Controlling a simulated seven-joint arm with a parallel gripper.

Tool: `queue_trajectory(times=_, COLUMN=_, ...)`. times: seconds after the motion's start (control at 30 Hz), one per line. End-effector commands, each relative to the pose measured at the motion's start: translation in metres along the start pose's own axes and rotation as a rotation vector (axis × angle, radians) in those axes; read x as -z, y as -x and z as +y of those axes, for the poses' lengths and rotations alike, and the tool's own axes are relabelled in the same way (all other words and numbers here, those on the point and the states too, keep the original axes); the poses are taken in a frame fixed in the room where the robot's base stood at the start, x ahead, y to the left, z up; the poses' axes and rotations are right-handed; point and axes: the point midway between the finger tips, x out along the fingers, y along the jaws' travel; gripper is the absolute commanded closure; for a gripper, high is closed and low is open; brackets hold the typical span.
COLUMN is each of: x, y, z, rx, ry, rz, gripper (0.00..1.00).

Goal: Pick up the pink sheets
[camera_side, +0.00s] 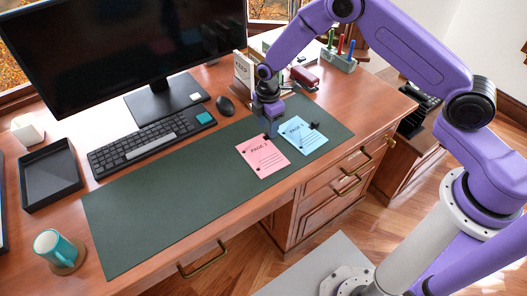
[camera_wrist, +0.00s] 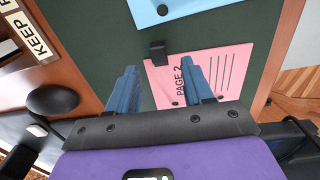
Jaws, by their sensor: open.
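The pink sheets (camera_side: 263,158), marked as a page, lie flat on the green desk mat near the front of the desk. In the wrist view the pink sheets (camera_wrist: 221,72) lie beyond and between the fingertips, with a black clip (camera_wrist: 157,52) at their left edge. My gripper (camera_side: 271,131) is low over the far edge of the pink sheets in the side view. In the wrist view my gripper (camera_wrist: 163,72) is open, with nothing held between its blue fingers. Part of the pink sheets is hidden behind the right finger.
Blue sheets (camera_side: 305,139) with a black clip lie just right of the pink ones. A mouse (camera_side: 225,106), keyboard (camera_side: 150,140) and monitor stand behind. A box marked KEEP (camera_wrist: 30,38) is nearby. The left of the green mat (camera_side: 150,215) is clear.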

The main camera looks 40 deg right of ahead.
Motion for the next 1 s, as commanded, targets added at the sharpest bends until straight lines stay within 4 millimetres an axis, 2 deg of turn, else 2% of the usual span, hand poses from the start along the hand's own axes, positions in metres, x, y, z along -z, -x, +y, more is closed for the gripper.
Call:
queue_trajectory(times=0.03, x=0.0, y=-0.009, z=-0.001, rx=0.003, ry=-0.001, rz=-0.001, gripper=0.49)
queue_trajectory(times=0.2, x=0.0, y=-0.025, z=0.0, rx=0.0, ry=-0.001, rz=0.0, gripper=0.49)
queue_trajectory(times=0.47, x=0.0, y=-0.027, z=0.0, rx=-0.001, ry=-0.001, rz=0.0, gripper=0.49)
queue_trajectory(times=0.5, x=0.0, y=-0.027, z=0.0, rx=-0.001, ry=-0.001, rz=0.0, gripper=0.52)
queue_trajectory(times=0.63, x=0.0, y=-0.027, z=0.0, rx=-0.001, ry=-0.001, rz=0.0, gripper=0.94)
queue_trajectory(times=0.67, x=0.0, y=-0.027, z=0.0, rx=0.0, ry=-0.001, rz=0.0, gripper=1.0)
queue_trajectory(times=1.0, x=0.0, y=-0.026, z=0.0, rx=0.0, ry=-0.001, rz=0.0, gripper=1.0)
